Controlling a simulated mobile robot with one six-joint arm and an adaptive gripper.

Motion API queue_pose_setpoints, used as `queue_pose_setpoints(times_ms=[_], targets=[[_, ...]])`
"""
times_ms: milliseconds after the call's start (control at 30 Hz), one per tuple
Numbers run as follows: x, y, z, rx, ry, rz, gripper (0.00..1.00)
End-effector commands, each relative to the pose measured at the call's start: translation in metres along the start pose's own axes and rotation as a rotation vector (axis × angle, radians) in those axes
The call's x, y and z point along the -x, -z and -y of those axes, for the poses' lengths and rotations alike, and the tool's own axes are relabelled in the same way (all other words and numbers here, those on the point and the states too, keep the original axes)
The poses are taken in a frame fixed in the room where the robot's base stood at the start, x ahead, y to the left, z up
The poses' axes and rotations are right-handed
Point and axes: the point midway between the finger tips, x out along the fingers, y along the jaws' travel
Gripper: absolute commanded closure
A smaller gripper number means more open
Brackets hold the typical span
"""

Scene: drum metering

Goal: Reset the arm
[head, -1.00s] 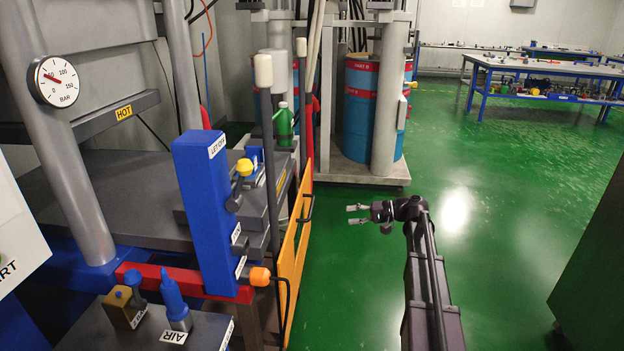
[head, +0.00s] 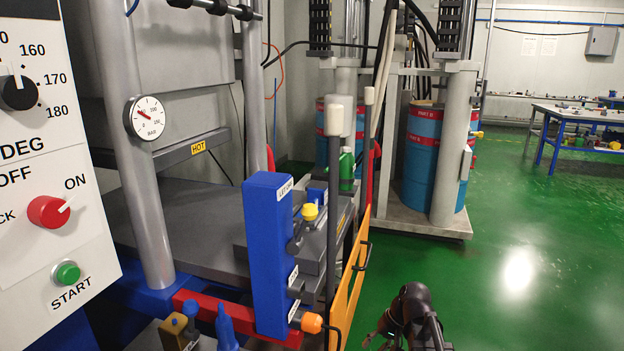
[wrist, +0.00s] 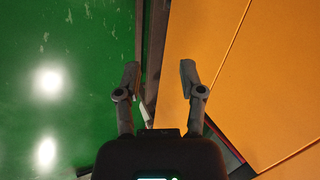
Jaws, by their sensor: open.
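My gripper (wrist: 158,75) is open and empty. In the wrist view its two fingers stand apart, with the green floor under the left finger and the orange panel (wrist: 255,75) behind the right one. In the head view my gripper (head: 376,338) is low at the bottom edge, right of the orange panel (head: 348,285), and partly cut off. My arm's wrist part is folded close below the camera. Nothing is held.
At the left are a control box (head: 60,190) with knobs and a green START button, a pressure gauge (head: 147,118), and a blue upright block (head: 268,250) with an orange knob (head: 311,322). Blue drums (head: 422,160) stand behind. The green floor (head: 530,230) at right is open.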

Motion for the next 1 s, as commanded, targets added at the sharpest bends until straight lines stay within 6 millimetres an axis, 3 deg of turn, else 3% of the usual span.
queue_pose_setpoints(times_ms=[33,100,600,1000], targets=[[-0.005,-0.017,0.000,0.016,-0.055,0.004,0.49],[-0.009,-0.029,-0.004,0.033,-0.129,0.006,0.49],[-0.013,-0.078,-0.020,0.119,-0.444,0.000,0.49],[0.023,-0.077,-0.004,0.119,-0.448,-0.001,0.49]])
